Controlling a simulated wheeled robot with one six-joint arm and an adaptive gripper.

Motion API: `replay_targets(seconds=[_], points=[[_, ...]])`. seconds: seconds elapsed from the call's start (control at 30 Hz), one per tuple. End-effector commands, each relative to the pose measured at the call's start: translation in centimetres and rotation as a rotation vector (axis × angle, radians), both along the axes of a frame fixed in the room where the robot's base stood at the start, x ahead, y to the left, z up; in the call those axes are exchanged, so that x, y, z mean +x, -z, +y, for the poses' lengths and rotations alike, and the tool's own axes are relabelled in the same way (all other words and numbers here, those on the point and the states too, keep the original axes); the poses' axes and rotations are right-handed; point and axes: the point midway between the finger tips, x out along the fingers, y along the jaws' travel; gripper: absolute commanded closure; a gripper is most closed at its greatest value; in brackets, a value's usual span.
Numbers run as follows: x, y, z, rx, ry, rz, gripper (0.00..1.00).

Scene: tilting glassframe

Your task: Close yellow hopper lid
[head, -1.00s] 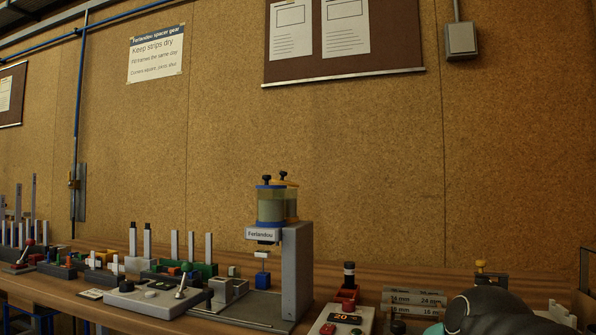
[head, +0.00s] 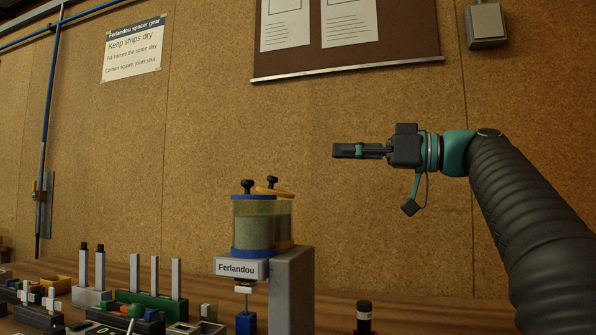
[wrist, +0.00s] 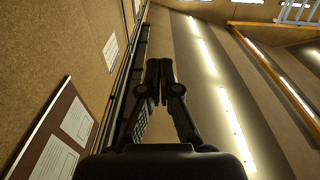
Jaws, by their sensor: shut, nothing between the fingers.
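The yellow hopper lid (head: 283,192) with a black knob shows in the head view on top of the rear clear hopper (head: 284,222). The lid looks slanted and not flush with the rim. The blue-ringed hopper (head: 253,222) stands in front and hides part of the rear one. Its lid (head: 253,196) also has a black knob and looks level. My gripper (head: 336,151) is shut and empty, level in the air, above and to the right of the lids and apart from them. In the wrist view the gripper (wrist: 159,62) has its fingertips together, and no hopper shows.
The hoppers sit on a grey machine column (head: 292,285) with a Ferlandou sign (head: 241,268). Racks with upright strips (head: 155,278) stand to the left on the bench. A dark-capped bottle (head: 364,313) stands to the right. The air between gripper and lids looks clear.

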Motion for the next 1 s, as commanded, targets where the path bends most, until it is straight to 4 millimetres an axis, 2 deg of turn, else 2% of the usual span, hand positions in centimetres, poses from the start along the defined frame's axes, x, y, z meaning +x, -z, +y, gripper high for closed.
replay_targets(seconds=[0.17,0.63,0.7,0.8,1.0], points=[[0.5,-0.3,1.5,0.002,-0.005,-0.006,1.00],[3.4,-1.0,9.7,0.002,-0.008,-0.003,1.00],[3.6,0.6,9.7,0.003,-0.004,-0.001,1.00],[3.7,1.7,10.1,0.001,-0.004,-0.002,1.00],[3.9,2.9,10.4,0.001,-0.005,-0.003,1.00]])
